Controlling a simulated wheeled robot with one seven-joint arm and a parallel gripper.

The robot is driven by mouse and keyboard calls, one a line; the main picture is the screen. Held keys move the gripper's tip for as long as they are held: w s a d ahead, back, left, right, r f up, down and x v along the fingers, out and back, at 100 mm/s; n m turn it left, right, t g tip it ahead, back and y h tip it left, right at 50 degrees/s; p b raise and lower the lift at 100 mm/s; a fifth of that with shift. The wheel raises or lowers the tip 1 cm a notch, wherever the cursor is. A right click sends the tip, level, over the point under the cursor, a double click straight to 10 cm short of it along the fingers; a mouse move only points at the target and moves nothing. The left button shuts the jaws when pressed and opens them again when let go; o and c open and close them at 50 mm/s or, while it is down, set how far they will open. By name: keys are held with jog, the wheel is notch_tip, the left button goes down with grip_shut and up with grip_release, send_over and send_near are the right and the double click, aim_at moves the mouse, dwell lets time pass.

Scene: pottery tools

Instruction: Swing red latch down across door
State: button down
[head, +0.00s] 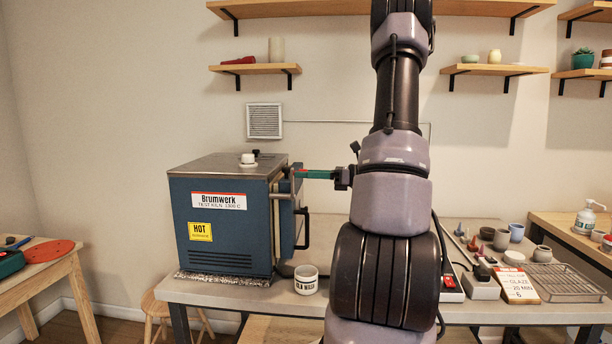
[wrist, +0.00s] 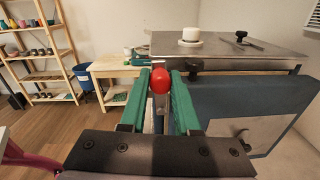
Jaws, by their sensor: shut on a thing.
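The blue kiln (head: 225,222) stands on the bench at the left in the head view. Its door is on the right side, with a dark handle (head: 303,228). My gripper (head: 304,174) reaches in from the right to the upper edge of the door side. In the wrist view its green fingers (wrist: 161,72) stand on both sides of the latch's round red knob (wrist: 160,82), shut on it. A grey metal bar (wrist: 161,103) shows below the knob. The fingers mostly hide the knob in the head view, and the latch's full angle is hard to tell.
A white mug (head: 306,280) stands on the bench (head: 330,300) near the kiln's front right corner. A white knob (head: 248,159) sits on the kiln's top. Pots, a glaze card (head: 516,284) and a wire rack (head: 560,282) are at the right. A wall vent (head: 264,121) is behind.

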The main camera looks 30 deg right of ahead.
jog(key=w+d+f+m, duration=0.2)
jog(key=w+f+m, duration=0.1)
jog(key=m, duration=0.6)
jog(key=w+d+f+m+g, duration=0.1)
jog(key=w+d+f+m, duration=0.1)
jog(key=m, duration=0.7)
jog(key=shift+w+d+f, duration=0.15)
jog(key=shift+w+f, duration=0.45)
jog(key=shift+f, duration=0.5)
jog(key=c, duration=0.6)
grip_release()
jog(key=shift+c, duration=0.2)
jog(key=v, duration=1)
jog(key=shift+s+d, duration=0.2)
jog(key=shift+d, duration=0.15)
